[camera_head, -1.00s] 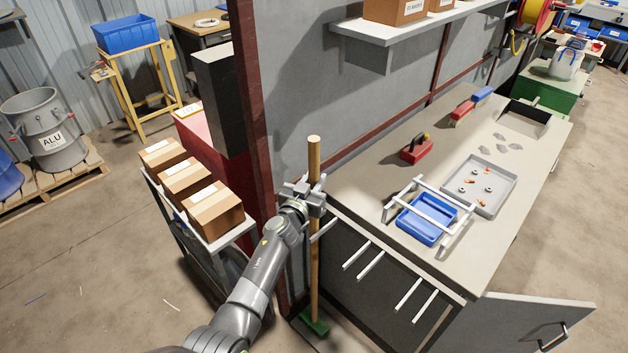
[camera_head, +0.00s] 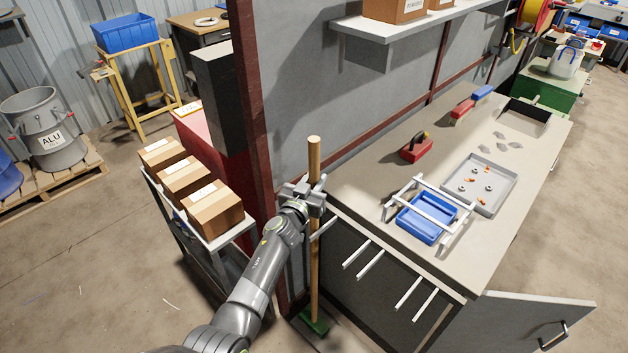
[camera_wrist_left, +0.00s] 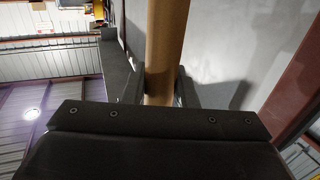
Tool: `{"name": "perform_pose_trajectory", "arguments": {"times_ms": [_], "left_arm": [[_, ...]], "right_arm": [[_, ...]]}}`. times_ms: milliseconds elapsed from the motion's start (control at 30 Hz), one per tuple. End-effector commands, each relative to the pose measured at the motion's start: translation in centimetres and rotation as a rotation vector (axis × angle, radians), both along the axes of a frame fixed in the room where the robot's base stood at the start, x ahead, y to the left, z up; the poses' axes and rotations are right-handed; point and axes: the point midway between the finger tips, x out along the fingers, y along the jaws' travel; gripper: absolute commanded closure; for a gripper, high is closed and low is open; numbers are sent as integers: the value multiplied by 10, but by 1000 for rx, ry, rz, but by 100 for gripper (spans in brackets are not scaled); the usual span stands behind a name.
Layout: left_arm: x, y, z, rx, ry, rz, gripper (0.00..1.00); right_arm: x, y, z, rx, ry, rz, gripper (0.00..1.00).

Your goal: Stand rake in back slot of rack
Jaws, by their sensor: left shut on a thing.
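The rake (camera_head: 314,270) stands close to upright, with a long wooden handle and a green head (camera_head: 314,324) low at the floor. My left gripper (camera_head: 315,196) is shut on the upper part of the handle. In the left wrist view the handle (camera_wrist_left: 165,50) passes between the two fingers (camera_wrist_left: 160,85). The rack's white prongs (camera_head: 357,258) stick out from the bench's near side. The back prong (camera_head: 323,228) is right beside the handle; whether the handle is between the back prongs I cannot tell. My right gripper is not in view.
A dark red post (camera_head: 254,120) and grey wall stand close behind the handle. A cart with cardboard boxes (camera_head: 215,208) is to the left. The bench (camera_head: 365,195) holds a blue tray (camera_head: 428,232) and a grey tray (camera_head: 505,170). A cabinet door (camera_head: 535,320) hangs open at the right.

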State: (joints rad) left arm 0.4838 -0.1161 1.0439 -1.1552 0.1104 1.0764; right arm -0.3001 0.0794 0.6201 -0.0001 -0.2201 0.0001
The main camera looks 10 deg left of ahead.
Motion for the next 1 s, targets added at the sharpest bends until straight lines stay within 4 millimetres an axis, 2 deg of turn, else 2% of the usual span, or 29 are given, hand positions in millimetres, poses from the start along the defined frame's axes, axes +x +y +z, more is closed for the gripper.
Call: {"name": "perform_pose_trajectory", "arguments": {"times_ms": [33,333,367,500,533,733,967,1000], "left_arm": [[1,-1,5,-2,-8,-2,100],[1,-1,5,-1,-8,-2,100],[1,-1,5,-1,-8,-2,71],[1,-1,3,-1,-5,-1,53],[1,-1,3,-1,-5,-1,49],[-1,0,-2,1,5,1,48],[0,0,-1,1,2,1,18],[0,0,-1,1,2,0,18]], "right_arm": [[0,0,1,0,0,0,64],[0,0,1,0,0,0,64],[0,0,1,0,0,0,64],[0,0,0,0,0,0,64],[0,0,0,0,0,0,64],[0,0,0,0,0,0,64],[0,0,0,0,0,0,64],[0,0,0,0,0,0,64]]}}
